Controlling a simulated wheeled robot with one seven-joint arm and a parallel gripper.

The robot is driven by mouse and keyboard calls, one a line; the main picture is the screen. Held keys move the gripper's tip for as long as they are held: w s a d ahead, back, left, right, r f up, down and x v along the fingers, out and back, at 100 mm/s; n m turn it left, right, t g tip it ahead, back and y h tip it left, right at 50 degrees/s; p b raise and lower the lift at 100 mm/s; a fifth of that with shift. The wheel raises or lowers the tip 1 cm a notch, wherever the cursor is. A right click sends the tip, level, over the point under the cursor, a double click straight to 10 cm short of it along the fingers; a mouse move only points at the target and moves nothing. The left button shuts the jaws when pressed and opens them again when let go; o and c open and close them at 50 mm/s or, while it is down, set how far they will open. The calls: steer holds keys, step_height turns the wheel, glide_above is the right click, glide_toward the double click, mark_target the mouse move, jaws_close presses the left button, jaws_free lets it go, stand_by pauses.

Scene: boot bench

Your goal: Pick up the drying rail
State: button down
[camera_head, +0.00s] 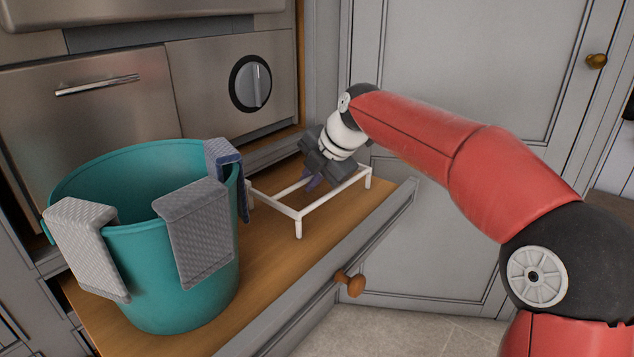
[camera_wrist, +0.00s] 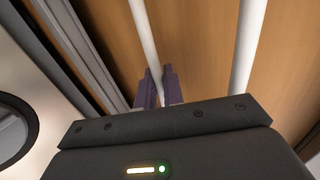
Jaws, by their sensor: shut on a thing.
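The drying rail (camera_head: 334,192) is a white frame of thin bars on short legs. In the wrist view, the fingers (camera_wrist: 158,90) are shut on one white bar (camera_wrist: 147,40), one finger on each side. A second white bar (camera_wrist: 248,45) runs to the right of them. The rail's legs appear to rest on the wood.
The teal bucket (camera_head: 160,290) stands close left of the rail, with a light grey cloth (camera_head: 87,247), a grey cloth (camera_head: 196,232) and a blue cloth (camera_head: 222,158) over its rim. The drawer (camera_head: 330,267) has a wooden knob (camera_head: 351,284). A steel front with a dial (camera_head: 251,84) stands behind.

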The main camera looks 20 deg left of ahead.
steer(key=shift+r, duration=0.2)
step_height(320, 180, up, 19)
steer(key=p, duration=0.4)
steer(key=shift+p, duration=0.35)
